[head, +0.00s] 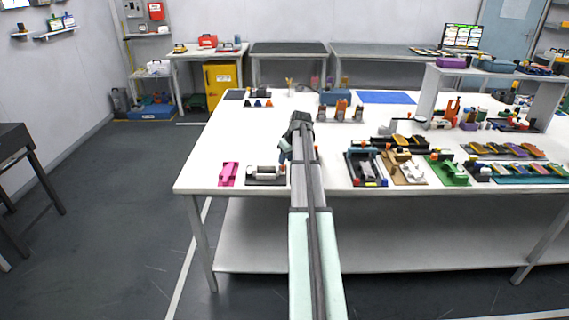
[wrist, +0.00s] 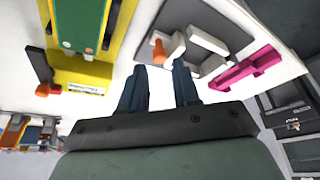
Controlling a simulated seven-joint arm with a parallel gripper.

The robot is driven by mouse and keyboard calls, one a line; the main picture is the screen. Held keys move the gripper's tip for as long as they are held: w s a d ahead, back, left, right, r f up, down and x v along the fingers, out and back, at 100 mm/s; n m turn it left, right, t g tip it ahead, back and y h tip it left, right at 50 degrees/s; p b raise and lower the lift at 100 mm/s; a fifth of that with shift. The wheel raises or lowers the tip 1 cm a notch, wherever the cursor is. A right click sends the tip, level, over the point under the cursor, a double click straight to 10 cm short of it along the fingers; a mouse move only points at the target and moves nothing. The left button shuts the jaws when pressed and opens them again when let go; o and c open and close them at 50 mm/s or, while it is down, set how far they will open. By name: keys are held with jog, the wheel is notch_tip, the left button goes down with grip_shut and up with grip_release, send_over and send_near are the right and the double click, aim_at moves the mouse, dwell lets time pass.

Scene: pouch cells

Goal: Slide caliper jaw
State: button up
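A dark grey plate with pale blocks and a small orange-red part, which looks like the caliper fixture, lies near the table's front edge in the head view (head: 266,181). In the wrist view the plate (wrist: 186,14) is just beyond my fingers, with a white block (wrist: 172,47) and a grey bar (wrist: 208,41) on it. I cannot tell for sure which block is the jaw. My gripper (head: 285,154) is above the table, behind and right of the plate. In the wrist view my gripper (wrist: 160,84) has its two dark blue fingers spread with nothing between them.
A magenta block (head: 228,174) lies left of the plate; it also shows in the wrist view (wrist: 246,68). A yellow fixture with a green top (wrist: 85,68) is on the other side in the wrist view. Several trays of parts, including a green holder (head: 447,170), fill the table's right.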

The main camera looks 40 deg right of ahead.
aim_at(284, 166)
jog(key=shift+x, duration=1.65)
grip_shut()
